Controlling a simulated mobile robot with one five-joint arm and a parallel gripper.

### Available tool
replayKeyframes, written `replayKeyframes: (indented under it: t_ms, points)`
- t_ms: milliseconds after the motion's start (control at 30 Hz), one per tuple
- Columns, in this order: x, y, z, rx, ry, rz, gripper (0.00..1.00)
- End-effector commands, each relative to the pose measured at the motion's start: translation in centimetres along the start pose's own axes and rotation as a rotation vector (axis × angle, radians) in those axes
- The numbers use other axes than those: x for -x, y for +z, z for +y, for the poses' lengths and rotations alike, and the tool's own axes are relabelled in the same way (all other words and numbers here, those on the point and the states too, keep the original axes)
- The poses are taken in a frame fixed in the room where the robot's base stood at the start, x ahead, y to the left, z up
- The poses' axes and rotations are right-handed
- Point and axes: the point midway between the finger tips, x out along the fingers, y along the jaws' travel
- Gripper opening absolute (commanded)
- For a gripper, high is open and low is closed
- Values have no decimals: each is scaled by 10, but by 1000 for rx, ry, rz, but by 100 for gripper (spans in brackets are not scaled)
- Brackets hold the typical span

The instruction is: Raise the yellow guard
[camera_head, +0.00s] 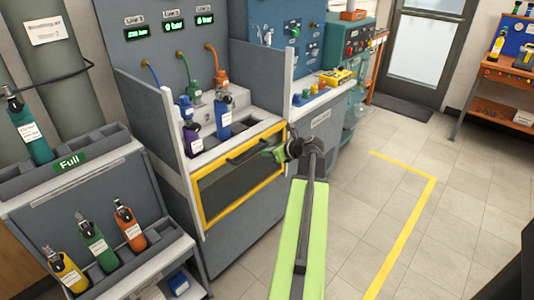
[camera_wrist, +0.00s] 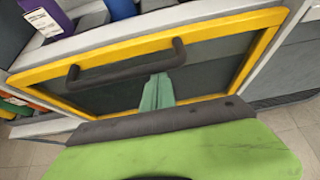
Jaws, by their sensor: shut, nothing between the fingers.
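The yellow guard (camera_head: 235,186) is a yellow frame around a dark see-through panel. It sits low on the grey bench front, below the deck with the bottles. It also fills the upper wrist view (camera_wrist: 105,98), with a dark bar handle (camera_wrist: 125,68) across its upper part. My gripper (camera_head: 270,153) is at the guard's upper right in the head view. In the wrist view, its green fingers (camera_wrist: 157,80) are together and empty, with tips just below the right part of the handle. I cannot tell whether they touch the handle or panel.
Bottles, including a blue one (camera_head: 223,120), stand on the deck above the guard, below coloured hoses. A bottle rack (camera_head: 130,262) stands at the left. A counter with a yellow device (camera_head: 338,77) adjoins at the right. The tiled floor (camera_head: 385,205) at right is clear.

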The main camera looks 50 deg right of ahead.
Motion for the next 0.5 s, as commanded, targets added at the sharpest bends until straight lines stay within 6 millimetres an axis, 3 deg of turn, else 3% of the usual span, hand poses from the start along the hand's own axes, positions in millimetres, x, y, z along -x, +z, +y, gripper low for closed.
replayKeyframes:
  t_ms: [267,500]
  points:
    - [11,20,-2,0,0,-1,0]
    - [37,64,-2,0,0,-1,0]
